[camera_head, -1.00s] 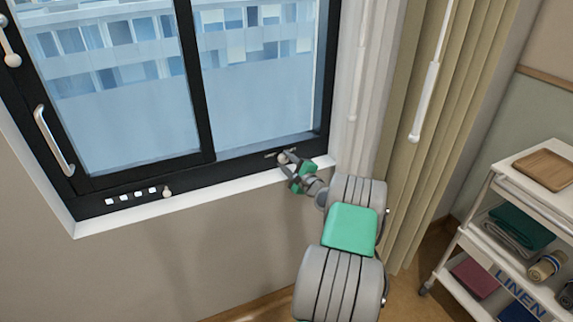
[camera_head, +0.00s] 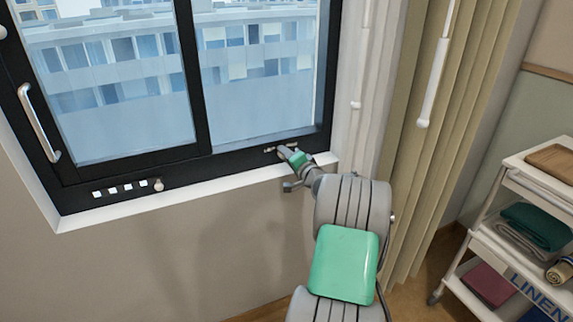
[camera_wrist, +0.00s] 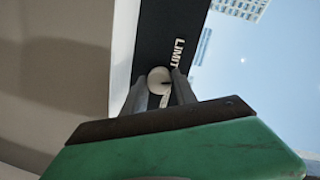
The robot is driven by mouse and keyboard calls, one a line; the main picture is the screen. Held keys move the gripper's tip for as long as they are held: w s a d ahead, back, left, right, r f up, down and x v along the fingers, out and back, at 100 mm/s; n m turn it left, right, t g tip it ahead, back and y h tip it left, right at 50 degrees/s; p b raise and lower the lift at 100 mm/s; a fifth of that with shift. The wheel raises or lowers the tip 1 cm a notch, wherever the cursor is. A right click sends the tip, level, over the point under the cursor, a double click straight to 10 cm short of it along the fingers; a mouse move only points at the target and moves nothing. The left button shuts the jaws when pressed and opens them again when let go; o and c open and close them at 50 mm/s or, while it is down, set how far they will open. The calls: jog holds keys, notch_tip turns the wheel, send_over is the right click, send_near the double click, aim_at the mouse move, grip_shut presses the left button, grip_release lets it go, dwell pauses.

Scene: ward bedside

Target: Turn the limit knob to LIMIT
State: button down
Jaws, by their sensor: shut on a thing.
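The limit knob (camera_wrist: 159,79) is a small pale round knob with a dark mark on its face, on the dark lower window frame (camera_wrist: 165,25). The white word LIMIT (camera_wrist: 179,52) is printed beside it. My gripper (camera_wrist: 160,92) is shut on the knob, with one grey finger on each side of it. In the camera_head view my gripper (camera_head: 284,151) reaches the right part of the lower frame and hides most of the knob. Part of the label (camera_head: 270,150) shows just left of the fingers.
Another pale knob (camera_head: 159,184) sits farther left on the frame, next to several white squares. A metal handle (camera_head: 39,123) is on the left of the window. A curtain (camera_head: 425,150) hangs to the right, with a linen cart (camera_head: 520,190) beyond it.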

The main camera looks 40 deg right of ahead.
jog(key=n+b, duration=0.2)
jog(key=b, duration=0.1)
jog(key=n+b, duration=0.2)
jog(key=shift+f+h, duration=0.25)
jog(key=shift+h, duration=0.15)
jog(key=shift+a+n+b, duration=0.1)
jog(key=shift+n+b, duration=0.4)
jog(key=shift+b, duration=0.1)
jog(key=shift+r+g, duration=0.15)
jog(key=shift+g, duration=0.15)
jog(key=c, duration=1)
grip_release()
jog(key=shift+s+r, duration=0.1)
jog(key=f+v, duration=0.1)
jog(key=v, duration=0.6)
jog(key=shift+s+r, duration=0.35)
jog(key=shift+r, duration=0.05)
